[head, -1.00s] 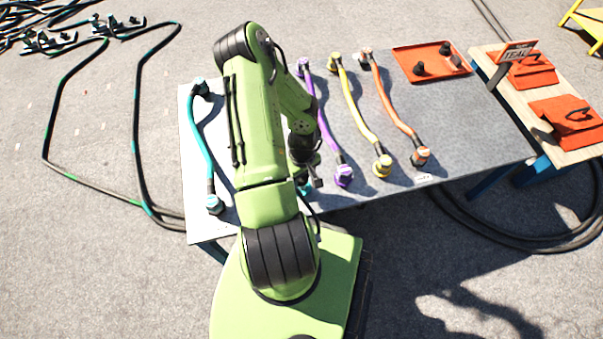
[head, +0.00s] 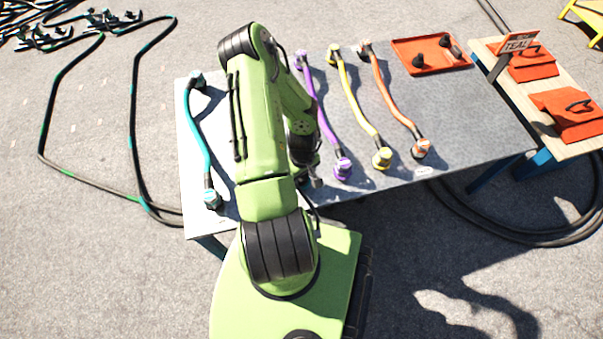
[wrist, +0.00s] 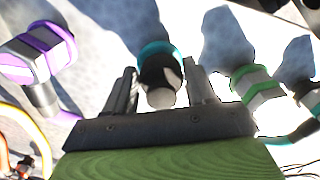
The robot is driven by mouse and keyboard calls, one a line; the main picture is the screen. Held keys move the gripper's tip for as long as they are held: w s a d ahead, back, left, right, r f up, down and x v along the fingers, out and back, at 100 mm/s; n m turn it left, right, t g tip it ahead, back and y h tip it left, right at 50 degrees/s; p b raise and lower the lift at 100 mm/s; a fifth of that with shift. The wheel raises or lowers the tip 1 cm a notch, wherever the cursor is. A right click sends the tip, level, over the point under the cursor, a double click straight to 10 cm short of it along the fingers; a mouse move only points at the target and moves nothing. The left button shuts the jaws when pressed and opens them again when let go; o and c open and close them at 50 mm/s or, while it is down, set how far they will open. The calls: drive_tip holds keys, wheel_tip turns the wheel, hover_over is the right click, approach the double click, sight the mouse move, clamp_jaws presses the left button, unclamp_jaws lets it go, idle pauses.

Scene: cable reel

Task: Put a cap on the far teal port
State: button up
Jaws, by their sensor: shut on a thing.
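My gripper (wrist: 162,92) is shut on a dark round piece (wrist: 158,72) with a pale end face. A teal band (wrist: 157,49) shows right behind it; I cannot tell whether the two are joined. In the head view my arm hides most of the gripper, which is low at the table's near edge, left of the purple cable's near end (head: 342,168). A teal cable lies at the table's left, with a far end (head: 196,80) and a near end (head: 211,198). Two dark caps (head: 418,62) show in the orange tray (head: 398,56).
A purple fitting (wrist: 35,57) and a green-banded fitting (wrist: 255,88) flank the gripper in the wrist view. Yellow (head: 355,105) and orange (head: 390,95) cables lie right of the purple one.

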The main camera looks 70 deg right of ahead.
drive_tip(key=shift+s+f, duration=0.1)
drive_tip(key=shift+f, duration=0.15)
drive_tip(key=o, duration=1.2)
drive_tip(key=shift+o, duration=0.2)
